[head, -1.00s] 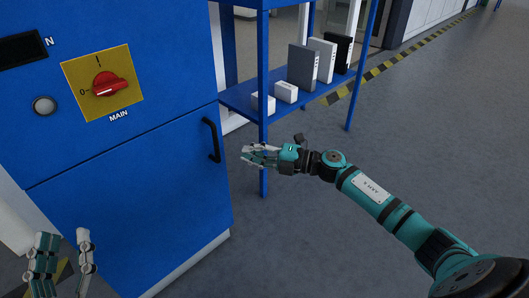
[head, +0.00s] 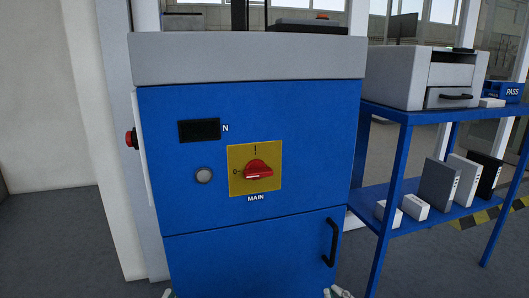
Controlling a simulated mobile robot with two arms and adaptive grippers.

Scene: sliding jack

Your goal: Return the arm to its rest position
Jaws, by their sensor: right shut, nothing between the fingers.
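My left gripper (head: 168,293) shows only a sliver at the bottom edge, left of the right one. Its jaws are cut off, so I cannot tell their state. Neither gripper appears to hold anything.
The cabinet has a red switch (head: 258,170) with its handle roughly sideways, a grey button (head: 204,175), a dark display (head: 199,130) and a black door handle (head: 331,242). A blue shelf (head: 440,221) with boxes stands right. Floor at left (head: 60,235) is clear.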

